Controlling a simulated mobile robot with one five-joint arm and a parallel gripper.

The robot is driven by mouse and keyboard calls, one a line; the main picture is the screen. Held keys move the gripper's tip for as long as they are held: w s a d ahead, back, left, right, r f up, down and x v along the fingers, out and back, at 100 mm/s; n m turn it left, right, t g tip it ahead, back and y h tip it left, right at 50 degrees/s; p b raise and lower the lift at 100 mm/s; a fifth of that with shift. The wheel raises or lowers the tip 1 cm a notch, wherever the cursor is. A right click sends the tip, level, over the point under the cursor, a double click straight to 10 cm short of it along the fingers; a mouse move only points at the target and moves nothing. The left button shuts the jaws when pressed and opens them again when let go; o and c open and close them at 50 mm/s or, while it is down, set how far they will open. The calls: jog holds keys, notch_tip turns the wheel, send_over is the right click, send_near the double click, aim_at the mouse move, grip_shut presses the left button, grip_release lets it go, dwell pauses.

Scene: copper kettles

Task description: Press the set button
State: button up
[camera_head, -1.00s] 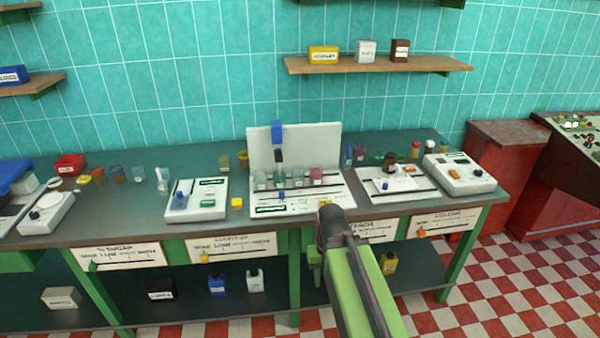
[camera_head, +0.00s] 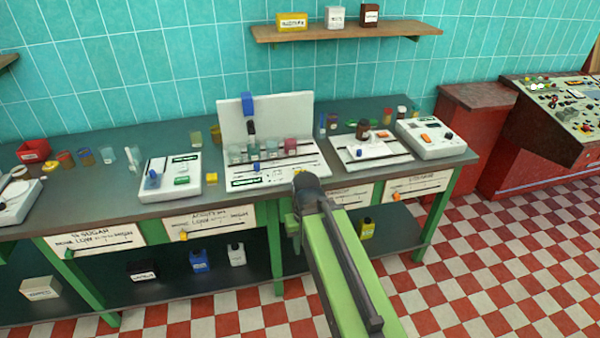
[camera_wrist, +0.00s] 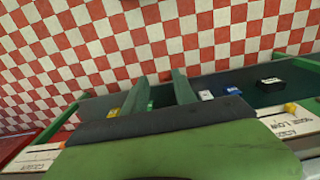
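No button's label is readable, so I cannot tell which is the set button. A white device (camera_head: 430,138) at the right end of the bench has an orange button and a dark knob. A white unit with an upright back panel (camera_head: 282,115) holds several small glasses. My gripper (camera_wrist: 159,74) shows two separated fingers with nothing between them in the wrist view. In the head view my arm reaches up to the bench's front edge, its tip just before the middle unit.
The dark bench (camera_head: 130,215) has several jars and cups. A white scale-like device (camera_head: 370,150) stands between the middle and right units. Bottles stand on the lower shelf (camera_head: 190,285). A red cabinet (camera_head: 470,130) and control console (camera_head: 560,125) stand right. The checkered floor is clear.

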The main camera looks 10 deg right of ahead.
grip_shut()
dwell(1.5)
